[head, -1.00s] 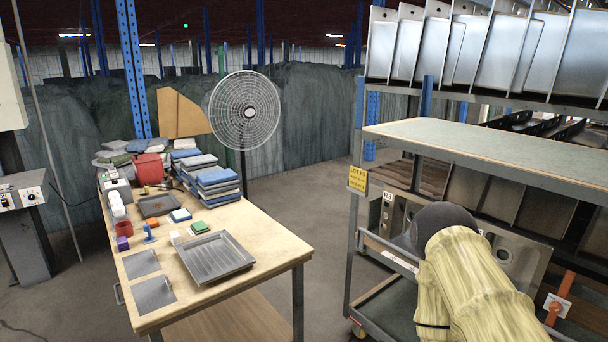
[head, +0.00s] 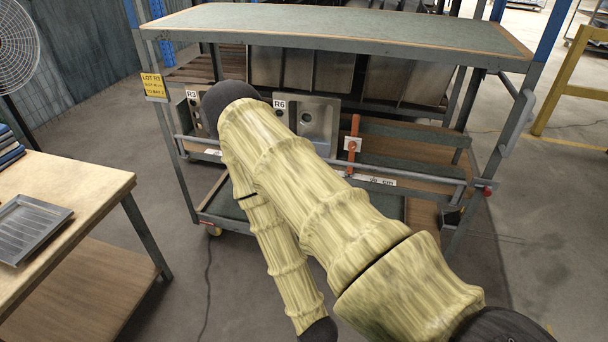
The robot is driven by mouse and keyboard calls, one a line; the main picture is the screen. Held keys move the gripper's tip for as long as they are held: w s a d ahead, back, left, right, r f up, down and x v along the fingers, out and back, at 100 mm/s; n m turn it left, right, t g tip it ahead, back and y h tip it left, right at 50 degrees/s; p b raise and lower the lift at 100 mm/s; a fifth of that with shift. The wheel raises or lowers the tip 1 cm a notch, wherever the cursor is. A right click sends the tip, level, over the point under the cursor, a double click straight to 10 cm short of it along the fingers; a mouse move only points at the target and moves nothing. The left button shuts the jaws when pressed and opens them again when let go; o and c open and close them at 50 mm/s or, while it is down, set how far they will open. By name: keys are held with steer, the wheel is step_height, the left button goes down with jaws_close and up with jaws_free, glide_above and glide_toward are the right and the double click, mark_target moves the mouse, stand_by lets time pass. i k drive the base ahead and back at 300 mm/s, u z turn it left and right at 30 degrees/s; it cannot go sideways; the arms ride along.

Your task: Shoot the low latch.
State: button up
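A rack cart (head: 335,38) stands ahead, with a grey-green top and a lower bay. A low metal rail (head: 430,180) crosses its front. At the rail's right end, by the right post, is a small red knob (head: 487,191) on dark fittings. This looks like the low latch, but it is too small to tell whether it is shot or drawn. An orange upright handle (head: 353,138) with a pale plate stands in the bay behind the rail. My yellow-sleeved arm crosses in front of the cart's middle, hiding part of the rail. My gripper is not in view.
Steel sink panels marked R3 (head: 193,106) and R6 (head: 311,118) stand in the bay. A wooden table (head: 75,190) with a metal tray (head: 28,228) is at the left. A yellow frame (head: 572,88) stands at the right. The floor is clear right of the cart.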

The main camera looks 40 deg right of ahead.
mark_target(486, 192)
steer(key=z, duration=2.85)
